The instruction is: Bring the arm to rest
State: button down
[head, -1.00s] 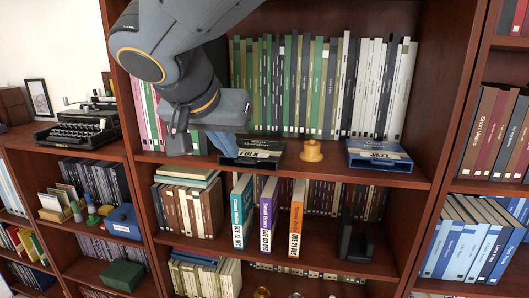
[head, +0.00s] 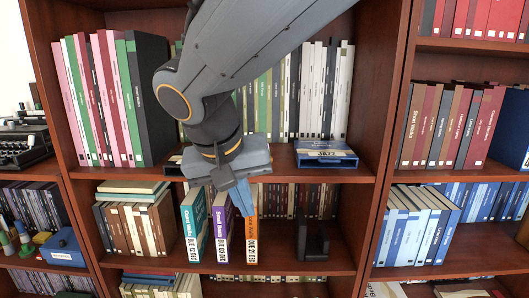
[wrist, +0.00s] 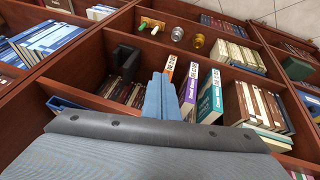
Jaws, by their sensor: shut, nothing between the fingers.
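My gripper (head: 243,203) hangs in front of the bookcase, below the edge of the upper shelf, its fingers pointing down. In the wrist view its blue fingers (wrist: 160,92) are together with nothing between them. In the head view the fingers overlap the purple book (head: 223,228) and the top of the orange book (head: 251,238); I cannot tell how far apart they are in depth. My arm reaches in from the top right and hides part of the upper shelf.
A teal book (head: 193,226) stands left of the purple one, and a black bookend (head: 312,240) to the right. A blue box (head: 326,155) sits on the upper shelf; a dark box (head: 174,163) is mostly hidden behind my arm. A typewriter (head: 22,140) is at far left.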

jog(key=s+d+f+g+y, duration=0.1)
jog(key=s+d+f+g, duration=0.1)
jog(key=d+f, duration=0.7)
jog(key=s+d+f+g+y, duration=0.1)
jog(key=s+d+f, duration=0.3)
jog(key=d+f, duration=0.5)
jog(key=d+g, duration=0.1)
jog(key=d, duration=0.4)
jog(key=shift+s+d+f+m+g, duration=0.2)
jog(key=shift+d+m+g, duration=0.1)
jog(key=shift+m, duration=0.1)
jog(key=shift+w, duration=0.1)
